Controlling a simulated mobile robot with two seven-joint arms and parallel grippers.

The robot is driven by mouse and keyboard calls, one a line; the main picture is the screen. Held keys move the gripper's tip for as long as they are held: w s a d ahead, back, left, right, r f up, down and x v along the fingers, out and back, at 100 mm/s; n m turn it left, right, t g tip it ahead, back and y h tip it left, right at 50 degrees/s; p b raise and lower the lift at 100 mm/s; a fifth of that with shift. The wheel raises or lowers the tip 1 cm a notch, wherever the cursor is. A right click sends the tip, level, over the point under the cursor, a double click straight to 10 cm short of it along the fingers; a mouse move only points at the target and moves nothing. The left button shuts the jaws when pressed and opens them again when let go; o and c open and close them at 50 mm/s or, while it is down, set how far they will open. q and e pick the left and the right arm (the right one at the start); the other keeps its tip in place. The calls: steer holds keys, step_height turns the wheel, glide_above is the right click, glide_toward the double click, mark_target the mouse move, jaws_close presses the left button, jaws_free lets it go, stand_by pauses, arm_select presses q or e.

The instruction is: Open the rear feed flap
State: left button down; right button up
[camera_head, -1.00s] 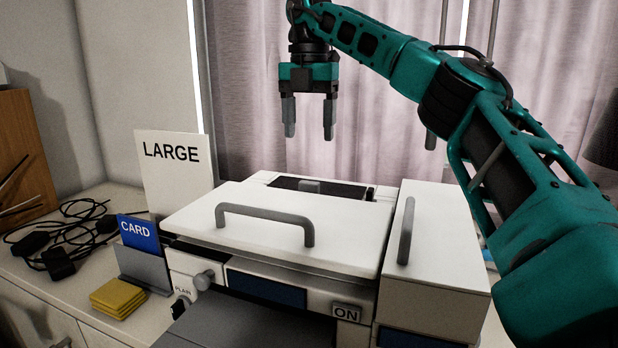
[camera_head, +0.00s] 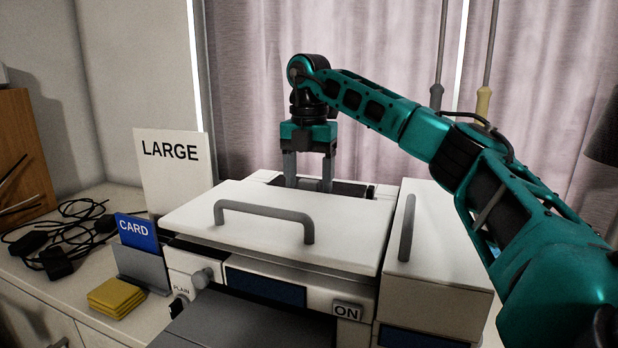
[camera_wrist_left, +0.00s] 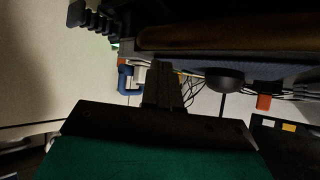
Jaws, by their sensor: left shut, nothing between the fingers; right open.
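The white printer has a large lid (camera_head: 285,222) with a grey bar handle. Behind the lid, at the printer's rear, is a dark strip (camera_head: 350,188) in a white frame, where the rear feed flap seems to be. A small grey tab there is now mostly hidden by my gripper. My right gripper (camera_head: 308,184) is open and points down at this strip, one finger either side of the tab area. Whether it touches is unclear. My left gripper (camera_wrist_left: 165,88) shows only in the left wrist view, dark, shut and empty.
A LARGE sign (camera_head: 172,165), a blue CARD block (camera_head: 138,232) and yellow pads (camera_head: 116,297) stand left of the printer. Black cables (camera_head: 70,235) lie further left. A white side unit (camera_head: 440,235) with a grey handle adjoins the lid on the right. Curtains hang behind.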

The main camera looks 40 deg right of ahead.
jaws_close()
stand_by(0.6)
